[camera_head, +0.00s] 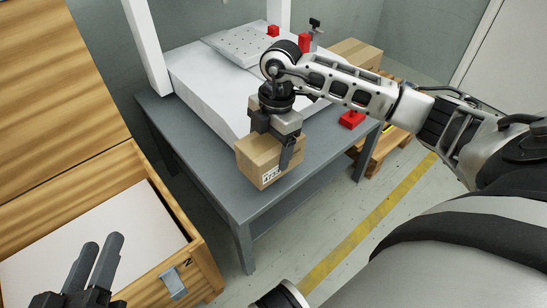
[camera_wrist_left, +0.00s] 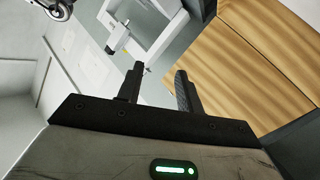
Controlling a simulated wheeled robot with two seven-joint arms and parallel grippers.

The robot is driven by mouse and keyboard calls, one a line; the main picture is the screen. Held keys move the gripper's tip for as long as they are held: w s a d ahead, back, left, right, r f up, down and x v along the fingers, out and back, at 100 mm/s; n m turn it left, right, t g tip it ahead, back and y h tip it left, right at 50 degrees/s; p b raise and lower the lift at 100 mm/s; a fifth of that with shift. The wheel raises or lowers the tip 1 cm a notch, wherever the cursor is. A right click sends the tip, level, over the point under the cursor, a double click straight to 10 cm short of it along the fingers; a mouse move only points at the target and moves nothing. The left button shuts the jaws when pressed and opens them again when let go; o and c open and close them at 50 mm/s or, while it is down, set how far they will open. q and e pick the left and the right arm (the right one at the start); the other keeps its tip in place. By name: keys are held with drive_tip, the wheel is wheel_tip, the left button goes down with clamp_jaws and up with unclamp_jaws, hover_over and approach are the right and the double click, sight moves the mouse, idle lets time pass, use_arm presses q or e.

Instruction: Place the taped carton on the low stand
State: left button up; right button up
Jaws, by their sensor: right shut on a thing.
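My right gripper (camera_head: 275,138) is shut on a brown carton (camera_head: 258,158) with a white label low on its front. The carton is at the near edge of a low grey table (camera_head: 250,205), which looks like the stand. I cannot tell whether its base touches the tabletop. One finger shows on the carton's right side; the other is hidden. My left gripper (camera_head: 90,265) is at the lower left, over the wooden crate, its fingers apart and empty. It also shows in the left wrist view (camera_wrist_left: 159,70).
A white machine (camera_head: 205,85) with a gantry frame fills much of the tabletop. A red block (camera_head: 352,119) is at the table's right. Behind are another carton (camera_head: 352,50) and a wooden pallet (camera_head: 388,146). An open wooden crate (camera_head: 205,258) stands left. Floor with a yellow line (camera_head: 365,228) is clear.

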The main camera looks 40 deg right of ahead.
drive_tip(key=shift+w+d+f, duration=0.25)
drive_tip(key=shift+d+f, duration=0.15)
drive_tip(key=shift+f, duration=0.15)
drive_tip(key=shift+w+d+f+b, duration=0.1)
drive_tip(key=shift+d+f+b, duration=0.05)
drive_tip(key=shift+f+b, duration=0.45)
drive_tip(key=shift+w+d+f+b, duration=0.15)
drive_tip(key=shift+f+b, duration=0.25)
drive_tip(key=shift+f, duration=0.25)
drive_tip(key=shift+f+b, duration=0.35)
drive_tip(key=shift+f, duration=0.35)
use_arm(q)
drive_tip(key=r, duration=0.1)
drive_tip(key=w+r+t, duration=0.1)
drive_tip(key=r+m+t+h, duration=0.1)
drive_tip(key=shift+w+a, duration=0.15)
drive_tip(key=shift+w, duration=0.15)
use_arm(e)
drive_tip(key=shift+s+f, duration=0.1)
drive_tip(key=o, duration=1)
use_arm(q)
drive_tip(key=shift+r, duration=0.1)
